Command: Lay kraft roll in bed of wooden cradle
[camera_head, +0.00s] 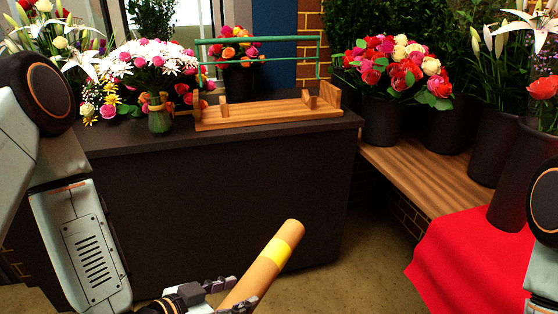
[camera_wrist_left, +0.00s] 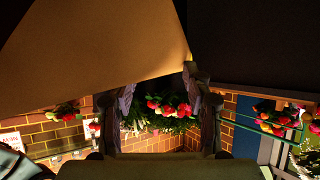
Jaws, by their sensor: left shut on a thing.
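The kraft roll (camera_head: 261,274) is a tan tube with a yellow band. It is held tilted in front of the dark counter, its upper end leaning right. My left gripper (camera_head: 222,295) is shut on it near the bottom edge of the head view, which cuts off the roll's lower end. In the left wrist view a large tan surface, which looks like the roll (camera_wrist_left: 95,50), fills the upper left near my left gripper's fingers (camera_wrist_left: 158,112). The wooden cradle (camera_head: 265,116) stands on the counter, with upright end pieces and an empty-looking bed. My right gripper is out of view.
The dark counter (camera_head: 210,205) lies between the roll and the cradle. A green rail (camera_head: 262,42) runs above the cradle. A green vase (camera_head: 159,118) with flowers stands left of it. A wooden bench (camera_head: 430,178) with black flower buckets and a red cloth (camera_head: 470,255) is at right.

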